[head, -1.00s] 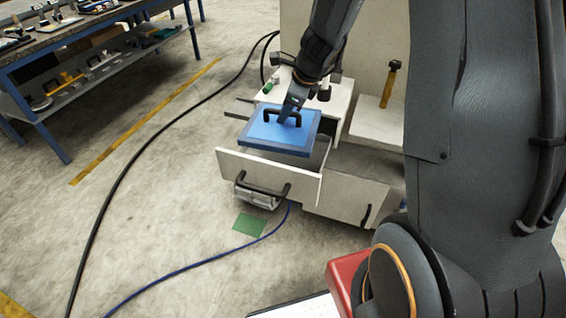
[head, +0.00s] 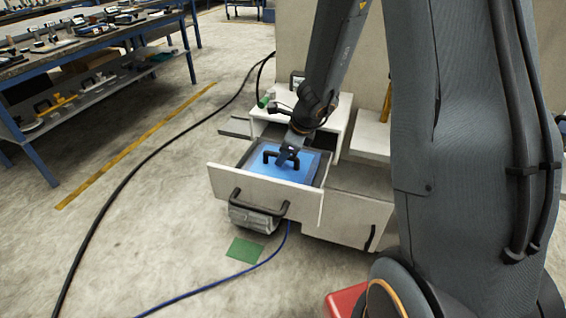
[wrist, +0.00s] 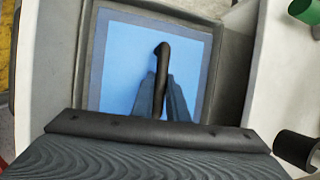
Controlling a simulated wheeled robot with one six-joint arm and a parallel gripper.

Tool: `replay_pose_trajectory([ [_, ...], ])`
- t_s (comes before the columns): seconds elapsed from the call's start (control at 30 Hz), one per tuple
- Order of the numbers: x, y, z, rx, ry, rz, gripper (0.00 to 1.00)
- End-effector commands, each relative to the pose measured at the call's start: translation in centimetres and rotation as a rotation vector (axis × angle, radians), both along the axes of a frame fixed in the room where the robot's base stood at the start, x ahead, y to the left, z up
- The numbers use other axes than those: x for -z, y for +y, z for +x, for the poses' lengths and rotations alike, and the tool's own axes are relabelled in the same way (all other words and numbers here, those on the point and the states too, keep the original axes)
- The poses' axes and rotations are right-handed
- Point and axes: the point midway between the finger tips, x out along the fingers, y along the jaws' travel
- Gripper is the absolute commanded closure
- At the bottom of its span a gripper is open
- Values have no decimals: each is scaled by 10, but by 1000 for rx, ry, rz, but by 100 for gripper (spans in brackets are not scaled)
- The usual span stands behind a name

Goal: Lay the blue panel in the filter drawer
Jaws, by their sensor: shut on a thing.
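The blue panel (head: 301,171) lies inside the open filter drawer (head: 263,193), below the top of its front, and looks roughly level. Its black handle shows on top. My gripper (head: 287,163) reaches down from above and is shut on the handle. In the wrist view the panel (wrist: 120,62) sits within the drawer walls (wrist: 231,75), with a narrow gap along its right side. My gripper's fingers (wrist: 161,98) are on either side of the black handle (wrist: 162,60). Whether the panel touches the drawer floor is hidden.
A white cabinet top (head: 335,118) with a green cylinder (head: 264,101) stands just behind the drawer. A yellow-handled tool (head: 387,100) stands to the right. A green patch (head: 244,250) and a blue cable (head: 215,284) are on the floor in front.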

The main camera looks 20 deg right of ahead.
Motion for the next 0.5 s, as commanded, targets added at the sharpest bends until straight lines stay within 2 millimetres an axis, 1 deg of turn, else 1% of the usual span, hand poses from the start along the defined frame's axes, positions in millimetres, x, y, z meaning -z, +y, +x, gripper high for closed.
replay_pose_trajectory([
  [0.03,7,0,1,2,0,0,100],
  [0.1,10,0,1,0,-1,0,100],
  [0.37,10,0,0,0,-1,0,100],
  [0.5,13,0,1,0,-1,0,100],
])
